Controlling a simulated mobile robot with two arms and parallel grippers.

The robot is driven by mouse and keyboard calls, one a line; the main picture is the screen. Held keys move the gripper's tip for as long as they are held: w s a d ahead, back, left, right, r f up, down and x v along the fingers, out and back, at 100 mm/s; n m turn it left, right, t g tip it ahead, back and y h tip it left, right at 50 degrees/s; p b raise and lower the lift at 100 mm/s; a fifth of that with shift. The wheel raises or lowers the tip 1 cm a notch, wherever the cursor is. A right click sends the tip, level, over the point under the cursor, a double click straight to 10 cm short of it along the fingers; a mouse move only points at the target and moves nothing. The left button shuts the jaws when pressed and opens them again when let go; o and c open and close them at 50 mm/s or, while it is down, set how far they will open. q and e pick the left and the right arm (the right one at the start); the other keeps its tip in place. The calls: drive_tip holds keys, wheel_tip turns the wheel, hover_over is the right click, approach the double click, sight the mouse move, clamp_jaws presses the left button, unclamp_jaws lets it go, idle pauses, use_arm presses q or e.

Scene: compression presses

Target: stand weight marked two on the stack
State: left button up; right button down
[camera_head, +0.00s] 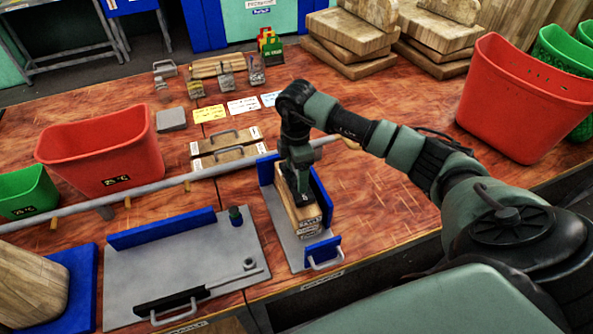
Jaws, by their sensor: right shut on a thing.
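The stack (305,225) of pale wooden pieces stands on a grey plate with blue side walls, right of centre. My right gripper (303,190) points down over the stack and is shut on a wooden weight (288,187) at its top. The gripper hides most of this weight and its handle. I cannot read its mark or tell whether it rests on the pieces below. Two similar wooden weights with grey handles lie behind: a far one (212,141) and a nearer one (215,159). My left gripper is not in view.
A grey rail (165,184) crosses the table behind the plates. A second grey plate (195,262) with a blue wall lies to the left. Red bins stand at left (100,152) and right (520,100). Open table lies right of the stack.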

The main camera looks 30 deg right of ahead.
drive_tip(key=shift+f, duration=0.2)
idle(0.3)
drive_tip(key=shift+c, duration=0.9)
unclamp_jaws()
drive_tip(key=shift+o, duration=0.7)
drive_tip(key=shift+s+f, duration=0.1)
drive_tip(key=shift+f, duration=0.05)
wheel_tip(320, 180, up, 8)
drive_tip(key=b, duration=0.2)
drive_tip(key=shift+b, duration=0.4)
